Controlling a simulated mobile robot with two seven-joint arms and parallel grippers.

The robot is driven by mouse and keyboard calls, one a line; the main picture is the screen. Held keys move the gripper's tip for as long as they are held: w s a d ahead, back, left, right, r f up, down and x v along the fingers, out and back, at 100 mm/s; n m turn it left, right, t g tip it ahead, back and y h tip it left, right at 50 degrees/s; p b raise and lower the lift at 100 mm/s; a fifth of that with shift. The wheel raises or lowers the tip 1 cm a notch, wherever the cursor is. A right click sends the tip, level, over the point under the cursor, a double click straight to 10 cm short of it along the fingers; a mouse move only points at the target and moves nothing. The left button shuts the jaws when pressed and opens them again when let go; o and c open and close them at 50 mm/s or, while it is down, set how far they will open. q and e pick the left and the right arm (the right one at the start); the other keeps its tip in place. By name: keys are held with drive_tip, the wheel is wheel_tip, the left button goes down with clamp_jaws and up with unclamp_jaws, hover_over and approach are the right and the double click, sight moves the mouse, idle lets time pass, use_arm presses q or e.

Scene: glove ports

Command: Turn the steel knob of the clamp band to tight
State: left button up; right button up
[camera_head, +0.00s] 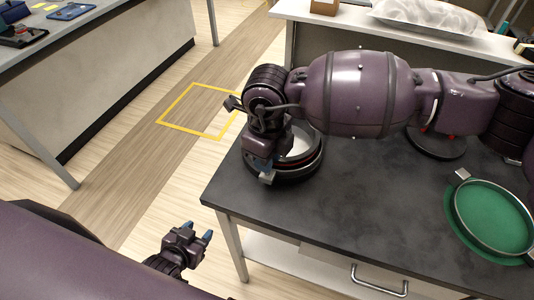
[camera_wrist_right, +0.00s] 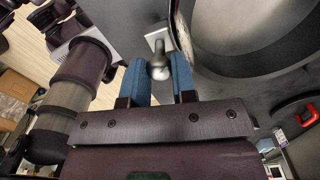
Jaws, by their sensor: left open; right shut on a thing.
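A round port ring (camera_head: 312,172) with a dark clamp band stands near the left corner of the dark table. The steel knob (camera_wrist_right: 160,66) of the clamp band sits between the blue fingertips of my right gripper (camera_wrist_right: 160,78) in the right wrist view, beside a square steel block (camera_wrist_right: 157,36). The fingers are shut on the knob. In the head view the right gripper (camera_head: 265,168) reaches down at the ring's left front, and my arm hides part of the ring. My left gripper (camera_head: 196,231) is open and empty, off the table's left front side.
A second ring with a green cover (camera_head: 492,215) lies at the table's right. A dark round base (camera_head: 437,145) is partly behind my right arm. The dark table top (camera_head: 350,220) is bare at its front middle. Another bench (camera_head: 100,60) stands at the left.

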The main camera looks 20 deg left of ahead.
drive_tip(key=m+p, duration=0.1)
drive_tip(key=m, duration=0.4)
use_arm(q)
drive_tip(key=shift+w+r, duration=0.2)
drive_tip(key=shift+r, duration=0.3)
drive_tip(key=shift+w+r, duration=0.2)
drive_tip(key=shift+r, duration=0.3)
use_arm(e)
drive_tip(key=shift+m, duration=0.7)
use_arm(q)
drive_tip(key=shift+s, duration=0.25)
drive_tip(key=shift+f, duration=0.1)
use_arm(e)
drive_tip(key=o, duration=0.9)
use_arm(q)
drive_tip(key=shift+w, duration=0.2)
use_arm(e)
drive_tip(key=shift+r, duration=0.15)
